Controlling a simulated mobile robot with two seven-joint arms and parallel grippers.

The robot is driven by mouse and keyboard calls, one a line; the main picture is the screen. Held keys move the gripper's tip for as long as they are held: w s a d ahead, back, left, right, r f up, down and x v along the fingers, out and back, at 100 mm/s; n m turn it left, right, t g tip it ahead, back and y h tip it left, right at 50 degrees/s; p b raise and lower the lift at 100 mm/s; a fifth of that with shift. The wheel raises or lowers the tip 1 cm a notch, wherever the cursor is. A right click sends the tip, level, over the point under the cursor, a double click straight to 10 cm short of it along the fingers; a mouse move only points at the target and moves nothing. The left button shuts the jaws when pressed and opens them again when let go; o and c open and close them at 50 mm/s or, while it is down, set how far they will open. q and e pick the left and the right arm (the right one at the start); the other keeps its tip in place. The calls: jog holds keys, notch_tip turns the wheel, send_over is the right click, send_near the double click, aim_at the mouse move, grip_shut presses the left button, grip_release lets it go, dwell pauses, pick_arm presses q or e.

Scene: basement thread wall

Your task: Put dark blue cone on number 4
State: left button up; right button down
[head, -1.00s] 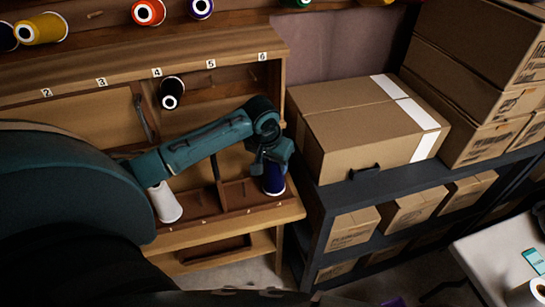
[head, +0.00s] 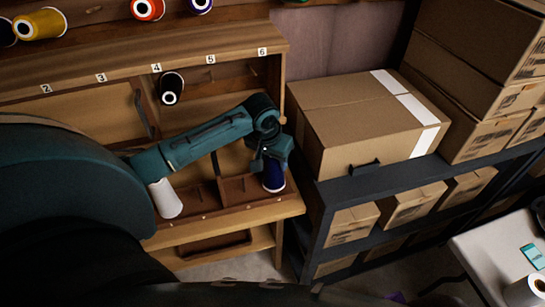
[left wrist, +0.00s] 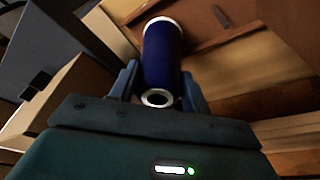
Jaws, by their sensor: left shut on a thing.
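The dark blue cone (head: 273,177) stands at the right end of the wooden unit's lower ledge in the head view. My left gripper (head: 270,160) is around its upper part and shut on it. In the left wrist view the dark blue cone (left wrist: 162,62) sits between the two fingers of the gripper (left wrist: 160,88). The number 4 label (head: 156,68) is on the upper wooden rail, and a black cone (head: 171,88) hangs just below it. My right gripper is not in view.
A white cone (head: 165,198) stands on the ledge under my left arm. Labels 5 (head: 210,59) and 6 (head: 262,51) are further right on the rail. A large cardboard box (head: 365,125) sits on a dark shelf right of the unit. Several coloured cones line the top.

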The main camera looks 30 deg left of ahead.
pick_arm(q)
jog(key=shift+f, duration=0.15)
jog(key=o, duration=1)
jog(key=v, duration=1.3)
jog(key=s+d+f+m+h, duration=0.1)
jog(key=s+d+f+m, duration=0.2)
jog(key=s+d+f, duration=0.6)
jog(key=s+f+t, duration=0.1)
jog(key=s+f, duration=0.4)
jog(key=s, duration=0.7)
jog(key=w+d+f+t, duration=0.1)
jog(key=d+f+t, duration=0.1)
jog(key=f, duration=0.1)
jog(key=w+d+f+t+h, duration=0.1)
jog(key=w+f+t, duration=0.1)
jog(key=f, duration=0.1)
jog(key=w+d+f+t+h, duration=0.1)
jog(key=d+f+t, duration=0.1)
jog(key=f, duration=0.1)
jog(key=shift+w+d+f+m, duration=0.3)
jog(key=shift+w+f+m, duration=0.05)
jog(key=shift+m, duration=0.05)
